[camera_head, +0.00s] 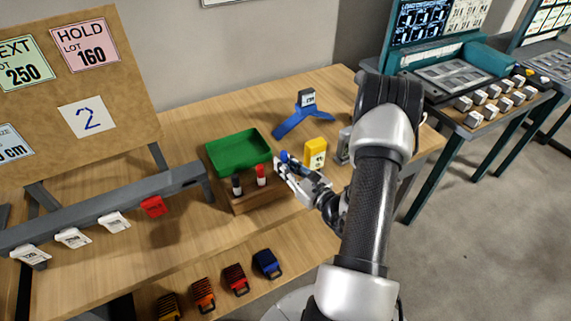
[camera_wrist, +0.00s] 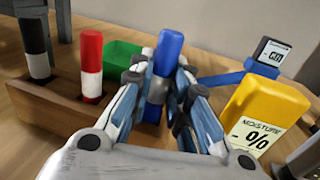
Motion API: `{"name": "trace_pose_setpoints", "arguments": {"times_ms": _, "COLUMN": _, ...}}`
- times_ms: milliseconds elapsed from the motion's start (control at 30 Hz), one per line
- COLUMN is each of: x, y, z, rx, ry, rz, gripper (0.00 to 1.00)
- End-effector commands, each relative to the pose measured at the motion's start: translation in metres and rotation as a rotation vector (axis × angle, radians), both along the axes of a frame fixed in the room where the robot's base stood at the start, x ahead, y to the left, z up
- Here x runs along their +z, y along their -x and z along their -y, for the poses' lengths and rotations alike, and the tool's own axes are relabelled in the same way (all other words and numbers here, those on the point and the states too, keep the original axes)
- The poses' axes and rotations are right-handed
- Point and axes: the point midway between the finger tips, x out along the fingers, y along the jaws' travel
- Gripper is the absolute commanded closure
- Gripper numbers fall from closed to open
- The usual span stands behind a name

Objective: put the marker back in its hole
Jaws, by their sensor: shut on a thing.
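A blue marker (camera_wrist: 170,48) stands roughly upright between the fingers of my gripper (camera_wrist: 164,88), which is shut on it. My gripper also shows in the head view (camera_head: 283,166), at the right end of the wooden marker block (camera_head: 244,204). The block is at the left in the wrist view (camera_wrist: 62,118). A black marker (camera_wrist: 34,48) and a red marker (camera_wrist: 91,62) stand upright in it. The lower end of the blue marker and its hole are hidden by my fingers, so I cannot tell whether it is in the hole.
A green tray (camera_head: 238,152) lies behind the block. A yellow moisture meter (camera_head: 315,153) stands close to the right of my gripper, with a blue stand holding a small display (camera_head: 305,108) behind it. Clear table lies left of the tray.

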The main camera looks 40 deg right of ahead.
Motion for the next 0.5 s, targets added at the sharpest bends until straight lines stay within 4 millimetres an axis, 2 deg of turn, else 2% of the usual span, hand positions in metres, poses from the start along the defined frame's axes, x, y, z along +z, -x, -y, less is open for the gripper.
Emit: {"name": "trace_pose_setpoints", "arguments": {"times_ms": 500, "x": -0.014, "y": 0.000, "z": 0.000, "rx": 0.000, "ry": -0.002, "rz": -0.001, "gripper": 1.00}}
